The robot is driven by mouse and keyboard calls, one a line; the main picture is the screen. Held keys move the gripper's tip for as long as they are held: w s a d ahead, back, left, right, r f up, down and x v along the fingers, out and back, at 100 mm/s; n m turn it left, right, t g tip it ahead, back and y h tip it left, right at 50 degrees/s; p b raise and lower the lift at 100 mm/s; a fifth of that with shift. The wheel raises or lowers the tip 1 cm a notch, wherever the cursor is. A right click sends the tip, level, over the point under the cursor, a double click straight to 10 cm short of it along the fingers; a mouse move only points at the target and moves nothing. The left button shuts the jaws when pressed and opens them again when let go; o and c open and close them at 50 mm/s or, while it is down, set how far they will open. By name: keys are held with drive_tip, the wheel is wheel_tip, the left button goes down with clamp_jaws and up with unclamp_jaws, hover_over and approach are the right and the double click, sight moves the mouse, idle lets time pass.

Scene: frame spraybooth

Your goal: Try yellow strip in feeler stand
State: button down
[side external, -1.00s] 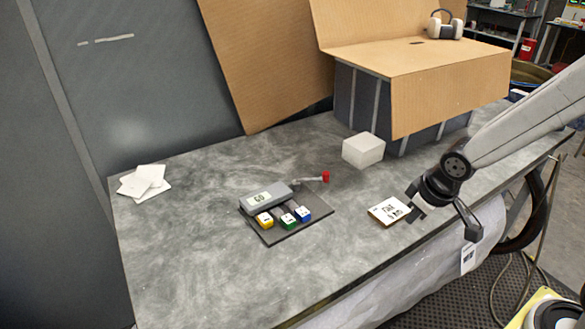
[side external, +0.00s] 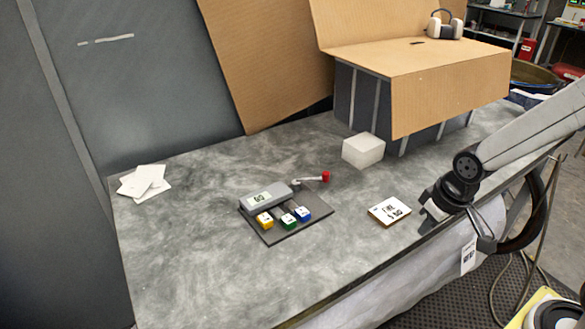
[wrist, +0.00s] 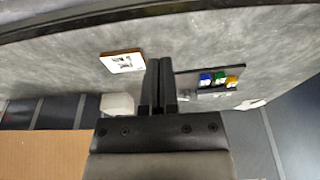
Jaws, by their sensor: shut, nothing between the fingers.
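The feeler stand (side external: 283,219) sits mid-table, a dark base plate with a grey block and a red-knobbed lever (side external: 325,177). The yellow strip (side external: 264,220) shows as a yellow-sided, white-topped end at the block's front left. Beside it are the green (side external: 288,221) and blue (side external: 303,214) ends. In the wrist view the yellow end (wrist: 232,82) is at the right of the row. How far the strips reach under the block is hidden. My gripper (side external: 428,212) is shut and empty, well right of the stand, near the table's front edge. Its closed fingers (wrist: 160,62) show in the wrist view.
A printed card or block (side external: 389,211) lies just left of my gripper. A white block (side external: 363,150) stands behind, before a cardboard-topped box (side external: 420,75). White sheets (side external: 144,182) lie at the far left.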

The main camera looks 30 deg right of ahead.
drive_tip(key=c, duration=0.6)
unclamp_jaws()
drive_tip(key=shift+w, duration=0.2)
drive_tip(key=shift+w+a, duration=0.15)
drive_tip(key=shift+w, duration=0.15)
drive_tip(key=t, duration=0.2)
approach(265, 218)
drive_tip(key=f, duration=0.1)
drive_tip(key=shift+w+f+n, duration=0.15)
drive_tip(key=shift+w+n, duration=0.2)
drive_tip(key=shift+n, duration=0.05)
drive_tip(key=shift+x, duration=3.85)
